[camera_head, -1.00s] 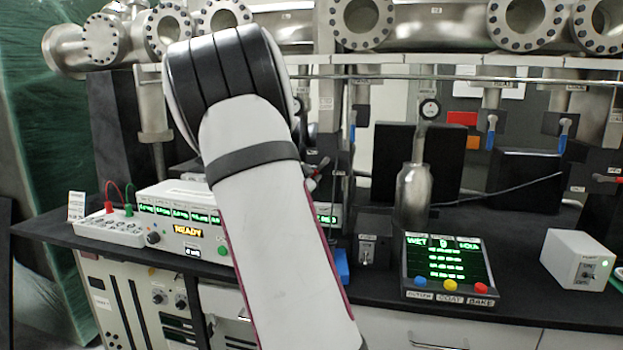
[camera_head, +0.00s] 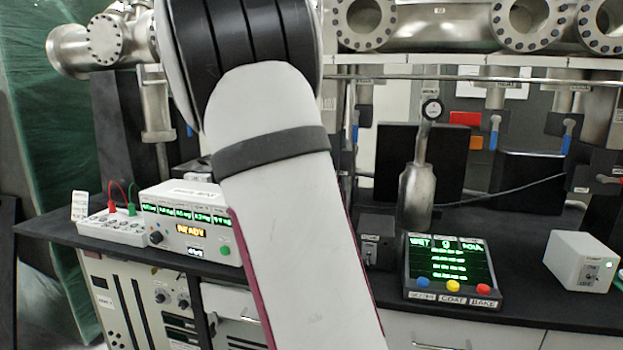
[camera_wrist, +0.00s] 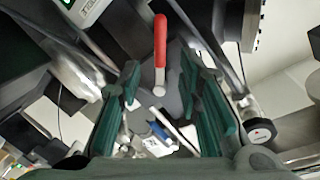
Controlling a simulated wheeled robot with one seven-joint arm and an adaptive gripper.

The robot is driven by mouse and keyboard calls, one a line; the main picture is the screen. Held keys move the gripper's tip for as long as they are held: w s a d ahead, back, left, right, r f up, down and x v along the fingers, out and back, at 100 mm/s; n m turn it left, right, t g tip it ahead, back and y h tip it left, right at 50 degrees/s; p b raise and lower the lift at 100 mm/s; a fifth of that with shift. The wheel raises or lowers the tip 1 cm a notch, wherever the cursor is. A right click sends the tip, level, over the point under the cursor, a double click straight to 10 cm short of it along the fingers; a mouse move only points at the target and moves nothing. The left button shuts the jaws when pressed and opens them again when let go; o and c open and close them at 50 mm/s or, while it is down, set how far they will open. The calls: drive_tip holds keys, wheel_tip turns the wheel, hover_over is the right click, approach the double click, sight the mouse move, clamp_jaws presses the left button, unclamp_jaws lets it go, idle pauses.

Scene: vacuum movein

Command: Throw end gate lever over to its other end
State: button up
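In the wrist view a lever with a red handle (camera_wrist: 160,42) and a pale rounded end stands in the upper middle. It lies between the lines of my gripper's two green fingers (camera_wrist: 160,82), with a visible gap on each side. The fingers are apart and hold nothing. I cannot tell how far the lever is beyond the fingertips. No readable label shows whether it is the end gate lever.
Blue-handled levers (camera_head: 494,132) hang below the steel pipework at right. A control box with a green display (camera_head: 447,262), a white READY unit (camera_head: 180,215) and a small white box (camera_head: 580,260) stand on the black bench. A round gauge (camera_wrist: 262,132) is right of my fingers.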

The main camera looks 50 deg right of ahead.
drive_tip(key=shift+v, duration=2.2)
